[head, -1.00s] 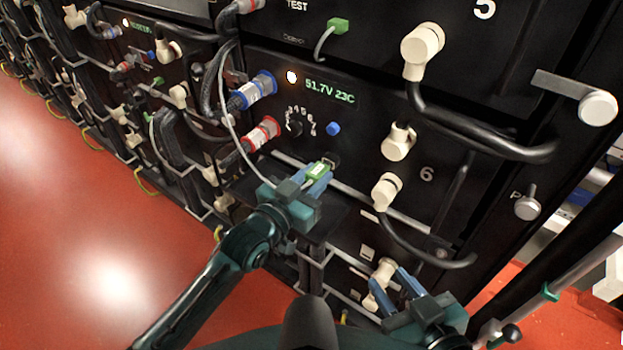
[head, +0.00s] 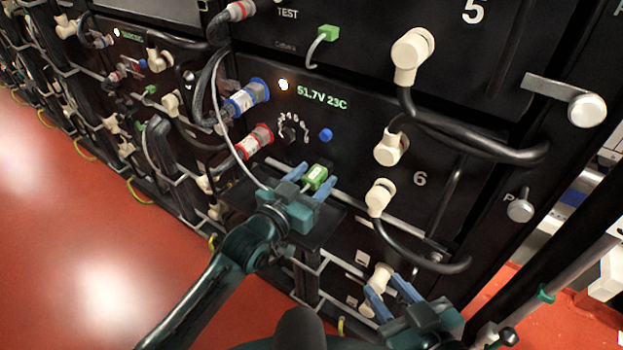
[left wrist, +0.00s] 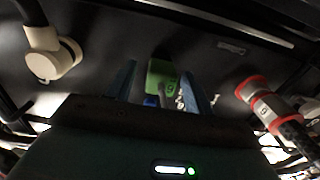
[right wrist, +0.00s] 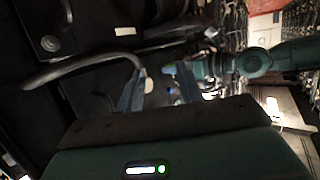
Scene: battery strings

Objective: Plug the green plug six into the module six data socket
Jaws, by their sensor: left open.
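The green plug six (head: 315,177) is at the front of module six, below the knob and blue button, with its thin grey cable trailing left. The data socket is hidden behind it, so I cannot tell how deep the plug sits. My left gripper (head: 311,184) is open, with one blue finger on each side of the plug and gaps between. My right gripper (head: 391,295) is open lower down, by a cream connector (head: 382,276).
Module six has a lit display (head: 322,94), a blue connector (head: 247,97) and a red connector (head: 254,141) left of the plug. Cream elbow connectors (head: 379,197) with thick black cables stand to the right. Another green plug (head: 328,33) sits on the module above.

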